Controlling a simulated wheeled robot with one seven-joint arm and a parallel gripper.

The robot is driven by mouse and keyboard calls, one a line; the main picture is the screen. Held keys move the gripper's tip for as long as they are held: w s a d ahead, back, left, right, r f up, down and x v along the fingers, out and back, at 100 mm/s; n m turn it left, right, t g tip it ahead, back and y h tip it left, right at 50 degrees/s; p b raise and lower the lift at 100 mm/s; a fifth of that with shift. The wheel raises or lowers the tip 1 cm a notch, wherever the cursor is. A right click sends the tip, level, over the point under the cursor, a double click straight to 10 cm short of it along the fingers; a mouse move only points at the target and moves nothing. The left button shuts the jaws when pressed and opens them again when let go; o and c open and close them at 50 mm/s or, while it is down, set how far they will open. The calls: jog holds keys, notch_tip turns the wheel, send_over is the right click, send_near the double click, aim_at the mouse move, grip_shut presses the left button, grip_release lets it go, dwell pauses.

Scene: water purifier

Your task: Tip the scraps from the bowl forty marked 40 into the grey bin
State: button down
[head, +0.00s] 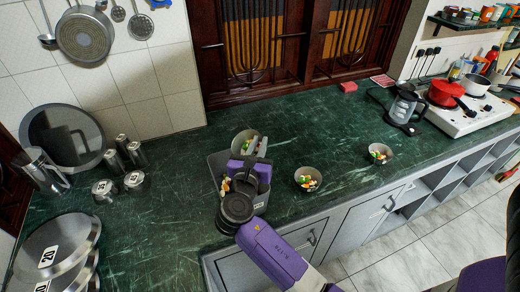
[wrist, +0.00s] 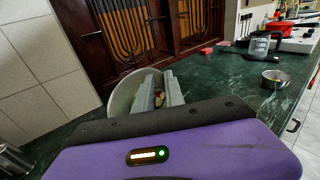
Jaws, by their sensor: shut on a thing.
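My gripper (head: 256,147) is shut on the rim of a grey bowl (head: 239,137), above the back of the grey bin (head: 216,162). In the wrist view the bowl (wrist: 122,97) is tilted steeply, with its rim between the finger pads (wrist: 172,88). A few coloured scraps (wrist: 158,97) show inside it beside the fingers. Other scraps (head: 225,186) show at the left inside the bin. My wrist hides much of the bin and the bowl's lower part. No number is readable on the held bowl.
Two more bowls of scraps, a nearer one (head: 308,179) and a farther one (head: 380,153), stand on the green counter to the right.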

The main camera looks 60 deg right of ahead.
jog(key=shift+w+a+f+n+t+h+b, duration=0.15)
jog(key=shift+n+h+b, duration=0.25)
jog(key=shift+b, duration=0.8)
jog(key=shift+s+a+f+n+t+h+b, duration=0.15)
jog(key=shift+n+h+b, duration=0.25)
jog(key=shift+b, duration=0.75)
jog(key=shift+w+a+n+t+h+b, duration=0.1)
jog(key=shift+a+n+t+h+b, duration=0.2)
jog(key=shift+b, duration=0.9)
jog(key=n+b, duration=0.1)
jog(key=a+n+t+h+b, duration=0.1)
jog(key=b, duration=0.1)
jog(key=n+t+h+b, duration=0.1)
jog(key=shift+w+a+f+n, duration=0.2)
jog(key=shift+w+a+n, duration=0.1)
jog(key=n+t+b, duration=0.1)
jog(key=a+n+t+b, duration=0.1)
jog(key=n+t+b, duration=0.1)
jog(key=shift+w+a+r+h, duration=0.1)
jog(key=shift+w+r+h, duration=0.1)
jog(key=shift+h, duration=0.2)
jog(key=shift+r+p, duration=0.5)
jog(key=shift+r, duration=0.1)
notch_tip(320, 180, up, 4)
jog(key=p, duration=0.4)
jog(key=shift+r, duration=0.1)
